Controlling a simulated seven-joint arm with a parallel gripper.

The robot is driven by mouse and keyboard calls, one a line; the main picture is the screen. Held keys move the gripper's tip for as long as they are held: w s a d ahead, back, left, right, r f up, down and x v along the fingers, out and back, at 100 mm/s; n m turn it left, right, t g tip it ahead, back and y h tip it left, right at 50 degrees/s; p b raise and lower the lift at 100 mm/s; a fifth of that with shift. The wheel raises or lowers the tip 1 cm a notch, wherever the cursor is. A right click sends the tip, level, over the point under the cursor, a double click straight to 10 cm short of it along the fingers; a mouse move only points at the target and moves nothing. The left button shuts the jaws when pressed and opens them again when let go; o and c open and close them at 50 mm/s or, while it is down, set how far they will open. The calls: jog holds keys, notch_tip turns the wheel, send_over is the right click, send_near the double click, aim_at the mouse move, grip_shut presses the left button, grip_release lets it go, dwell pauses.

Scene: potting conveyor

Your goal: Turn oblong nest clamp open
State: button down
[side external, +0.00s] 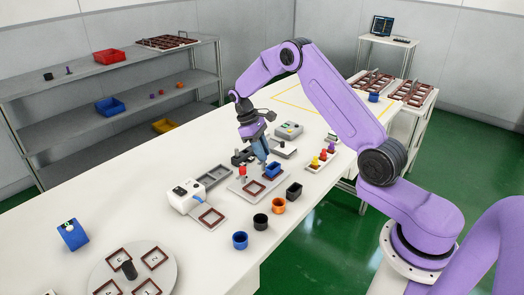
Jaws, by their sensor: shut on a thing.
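A light grey fixture plate (241,190) lies on the white bench. It carries a dark red square nest (254,188) and, beside it, a blue oblong part (273,171) in the oblong nest. A small red upright clamp handle (242,172) stands at the plate's left back side. My gripper (264,162) points down at the back edge of the blue oblong part. It is shut on the oblong nest clamp, which its fingers mostly hide. How far the clamp is turned cannot be told.
Blue, black and orange round pots and a dark oblong pot (294,191) stand in front of the plate. A white device (187,195) is at left, a tray with coloured pegs (318,163) at right. A round turntable (110,268) is near left. Bench between is clear.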

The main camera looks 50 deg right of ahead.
jog(key=shift+m, duration=0.5)
jog(key=c, duration=0.9)
grip_release()
jog(key=shift+c, duration=0.2)
jog(key=v, duration=1.7)
jog(key=shift+d+r, duration=0.25)
jog(key=shift+d, duration=0.05)
jog(key=shift+a, duration=0.1)
